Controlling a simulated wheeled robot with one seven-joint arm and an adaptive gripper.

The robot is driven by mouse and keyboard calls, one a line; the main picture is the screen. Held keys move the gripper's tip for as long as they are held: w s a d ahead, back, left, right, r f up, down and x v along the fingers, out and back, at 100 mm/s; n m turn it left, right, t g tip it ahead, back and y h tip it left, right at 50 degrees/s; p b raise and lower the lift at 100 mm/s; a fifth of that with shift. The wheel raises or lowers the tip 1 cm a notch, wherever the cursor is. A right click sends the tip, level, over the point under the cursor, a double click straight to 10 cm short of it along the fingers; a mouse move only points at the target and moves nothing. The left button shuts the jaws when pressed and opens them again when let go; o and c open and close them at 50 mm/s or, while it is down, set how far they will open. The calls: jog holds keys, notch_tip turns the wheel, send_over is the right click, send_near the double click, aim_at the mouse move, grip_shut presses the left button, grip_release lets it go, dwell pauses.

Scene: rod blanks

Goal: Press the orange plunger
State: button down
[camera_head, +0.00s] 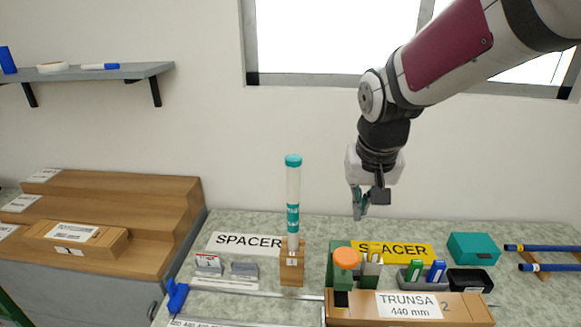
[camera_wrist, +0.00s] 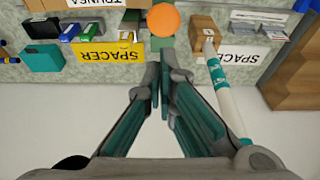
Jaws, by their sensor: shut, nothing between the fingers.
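The orange plunger (camera_head: 346,258) is a round orange cap on top of a green block (camera_head: 333,270), at the left end of the wooden TRUNSA 440 mm box (camera_head: 460,308). In the wrist view the plunger (camera_wrist: 163,20) shows as an orange disc at the top centre, beyond the fingertips. My gripper (camera_head: 360,212) hangs above the bench, above and a little right of the plunger, apart from it. In the wrist view the teal-padded fingers (camera_wrist: 163,80) are shut with nothing between them.
A white and teal tube (camera_head: 293,190) stands upright in a wooden block (camera_head: 291,268) left of the plunger. A yellow SPACER sign (camera_head: 405,252), a teal box (camera_head: 473,247) and a black tray (camera_head: 470,281) lie to the right. Wooden steps (camera_head: 130,190) stand at far left.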

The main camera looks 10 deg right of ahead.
jog(key=shift+w+f, duration=0.1)
jog(key=shift+w, duration=0.2)
jog(key=shift+f, duration=0.1)
send_near(349, 256)
jog(key=w+f, duration=0.2)
jog(key=f, duration=0.1)
jog(key=w+f, duration=0.1)
jog(key=shift+w+d+f, duration=0.15)
jog(key=shift+d+f, duration=0.15)
jog(key=shift+f, duration=0.65)
jog(key=shift+f, duration=0.15)
jog(key=b+x, duration=0.1)
jog(key=x, duration=0.1)
jog(key=s+b+x, duration=0.1)
jog(key=x, duration=0.1)
jog(key=shift+w+a+f+b, duration=0.15)
jog(key=shift+f+b, duration=0.2)
jog(key=shift+b, duration=0.05)
jog(key=shift+f, duration=0.3)
jog(key=shift+s+r, duration=0.1)
jog(key=shift+s, duration=0.1)
